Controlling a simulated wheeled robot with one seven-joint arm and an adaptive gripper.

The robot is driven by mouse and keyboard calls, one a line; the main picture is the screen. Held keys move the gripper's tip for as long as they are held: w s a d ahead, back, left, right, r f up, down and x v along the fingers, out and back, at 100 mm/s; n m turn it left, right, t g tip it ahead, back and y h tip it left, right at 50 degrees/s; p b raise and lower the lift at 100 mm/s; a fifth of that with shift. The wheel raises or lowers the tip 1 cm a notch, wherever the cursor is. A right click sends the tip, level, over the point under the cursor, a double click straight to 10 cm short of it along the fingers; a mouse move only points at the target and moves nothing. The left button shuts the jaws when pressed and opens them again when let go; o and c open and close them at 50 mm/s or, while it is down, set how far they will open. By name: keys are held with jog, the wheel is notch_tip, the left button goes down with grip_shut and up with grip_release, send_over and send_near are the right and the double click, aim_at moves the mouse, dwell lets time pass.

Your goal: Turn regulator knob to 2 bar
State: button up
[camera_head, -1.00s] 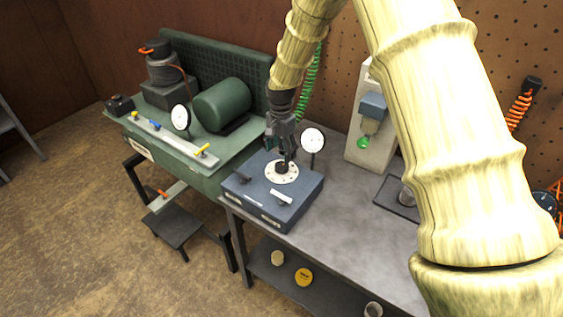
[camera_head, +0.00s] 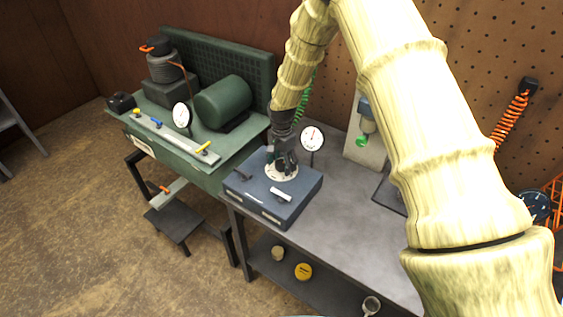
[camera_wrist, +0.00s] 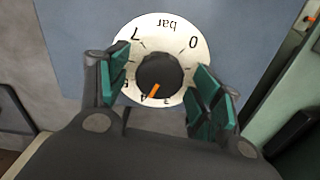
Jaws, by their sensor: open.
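The regulator knob (camera_wrist: 159,75) is black with an orange pointer mark. It sits in the middle of a round white dial (camera_wrist: 153,24) marked "bar", with 0 and 7 at its ends. In the wrist view the pointer sits between the 3 and 4 marks. The dial lies on top of a blue-grey box (camera_head: 262,205), where it shows partly behind my gripper (camera_head: 283,166). My gripper is open, its green-padded fingers on either side of the knob in the wrist view. I cannot tell whether they touch it.
A white round gauge (camera_head: 312,138) stands just behind the box, close to my gripper. A small black handle (camera_head: 242,175) is on the box's left side. A green bench with a tank (camera_head: 222,102) adjoins on the left.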

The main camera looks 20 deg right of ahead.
jog(key=c, duration=1)
jog(key=shift+c, duration=0.2)
jog(key=shift+n, duration=0.3)
jog(key=n+b, duration=0.1)
jog(key=n, duration=0.1)
jog(key=shift+n+b, duration=0.3)
jog(key=shift+n, duration=0.1)
jog(key=n+b, duration=0.1)
jog(key=n, duration=0.3)
jog(key=shift+n, duration=0.3)
jog(key=n+b, duration=0.1)
jog(key=n, duration=0.3)
jog(key=shift+n+b, duration=0.3)
jog(key=shift+n, duration=1.6)
